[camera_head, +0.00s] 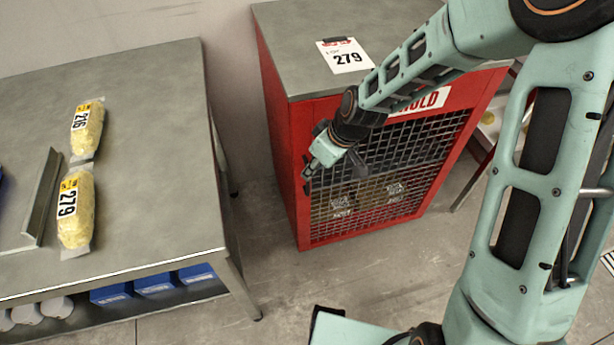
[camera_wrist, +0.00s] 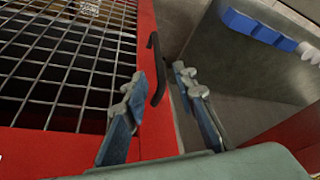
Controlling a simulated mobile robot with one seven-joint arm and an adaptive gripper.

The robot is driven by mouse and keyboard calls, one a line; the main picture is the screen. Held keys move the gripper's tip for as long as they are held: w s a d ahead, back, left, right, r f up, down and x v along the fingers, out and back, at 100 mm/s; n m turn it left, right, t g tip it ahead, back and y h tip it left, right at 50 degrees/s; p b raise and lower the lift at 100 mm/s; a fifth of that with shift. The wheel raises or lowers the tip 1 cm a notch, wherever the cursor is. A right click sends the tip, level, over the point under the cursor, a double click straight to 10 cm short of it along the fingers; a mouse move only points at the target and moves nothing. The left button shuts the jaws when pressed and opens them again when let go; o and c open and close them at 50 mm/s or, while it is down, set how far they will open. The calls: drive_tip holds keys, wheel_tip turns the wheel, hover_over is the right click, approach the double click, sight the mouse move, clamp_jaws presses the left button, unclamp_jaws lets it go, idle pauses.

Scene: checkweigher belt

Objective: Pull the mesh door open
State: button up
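The mesh door (camera_head: 412,150) is a dark wire grid in a red frame on the front of a red cabinet (camera_head: 280,130), and it looks shut. In the wrist view the mesh (camera_wrist: 70,62) fills the left side. A black bar handle (camera_wrist: 154,68) stands on the red frame at the door's edge. My gripper (camera_wrist: 160,76) is open, with one finger on each side of the handle in the picture. Contact with the handle cannot be told. In the head view my gripper (camera_head: 309,176) is at the door's left edge, and the handle is hard to make out there.
The cabinet's grey top holds a card reading 279 (camera_head: 345,56). Wrapped yellow packs (camera_head: 75,208) lie on a grey table (camera_head: 150,130) at left, with blue bins (camera_head: 155,284) below. Bare floor (camera_head: 290,285) lies in front of the door.

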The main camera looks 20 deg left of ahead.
drive_tip(key=x, duration=0.5)
drive_tip(key=shift+f+b, duration=0.25)
drive_tip(key=shift+b, duration=0.15)
clamp_jaws()
